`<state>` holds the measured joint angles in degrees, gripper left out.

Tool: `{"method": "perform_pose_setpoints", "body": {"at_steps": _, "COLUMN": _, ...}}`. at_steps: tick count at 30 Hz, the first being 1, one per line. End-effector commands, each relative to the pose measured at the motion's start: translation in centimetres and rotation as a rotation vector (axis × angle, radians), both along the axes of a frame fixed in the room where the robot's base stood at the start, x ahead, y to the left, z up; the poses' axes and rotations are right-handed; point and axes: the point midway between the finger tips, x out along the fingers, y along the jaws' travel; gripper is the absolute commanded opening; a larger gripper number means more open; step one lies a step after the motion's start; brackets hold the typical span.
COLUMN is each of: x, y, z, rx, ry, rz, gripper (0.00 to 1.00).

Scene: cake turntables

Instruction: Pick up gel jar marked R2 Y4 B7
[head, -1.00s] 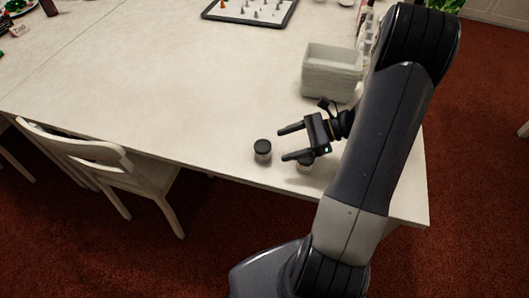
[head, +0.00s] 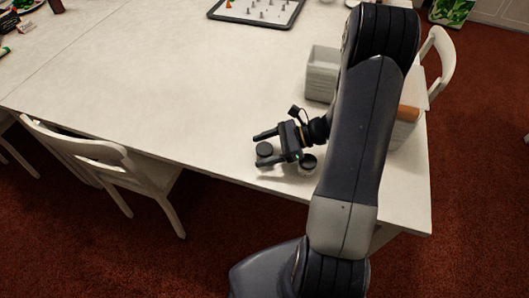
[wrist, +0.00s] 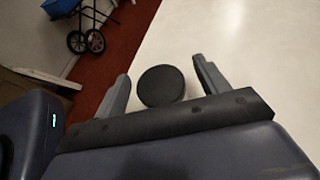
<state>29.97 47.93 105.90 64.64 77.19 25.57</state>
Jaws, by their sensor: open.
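A small jar with a black lid (head: 264,149) stands near the table's front edge. In the wrist view its round lid (wrist: 162,86) lies between the two fingers, with a gap on each side. My gripper (head: 259,149) is open, its fingers straddling this jar; in the wrist view the gripper (wrist: 161,70) also shows nothing held. A second dark-lidded jar (head: 307,162) stands to the right, beside and partly under the gripper body. No marking is readable on either jar, so I cannot tell which is R2 Y4 B7.
A grey bin (head: 322,72) stands behind the arm on the white table (head: 190,90). A tray with small pieces (head: 257,10) lies at the back. A white chair (head: 110,165) is at the front edge. The table left of the jars is clear.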

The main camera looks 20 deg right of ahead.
Motion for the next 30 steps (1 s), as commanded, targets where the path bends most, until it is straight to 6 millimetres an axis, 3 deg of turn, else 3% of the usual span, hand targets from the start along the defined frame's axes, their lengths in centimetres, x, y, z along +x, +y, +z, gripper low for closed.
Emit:
{"method": "perform_pose_setpoints", "body": {"at_steps": 19, "x": 0.0, "y": 0.0, "z": 0.0, "rx": 0.000, "ry": 0.000, "rz": 0.000, "gripper": 0.21}}
{"method": "perform_pose_setpoints", "body": {"at_steps": 26, "x": 0.0, "y": -0.1, "z": 0.1, "rx": 0.001, "ry": -0.001, "rz": 0.000, "gripper": 0.20}}
{"method": "perform_pose_setpoints", "body": {"at_steps": 30, "x": 0.0, "y": -0.1, "z": 1.1, "rx": 0.000, "ry": -0.004, "rz": 0.001, "gripper": 0.20}}
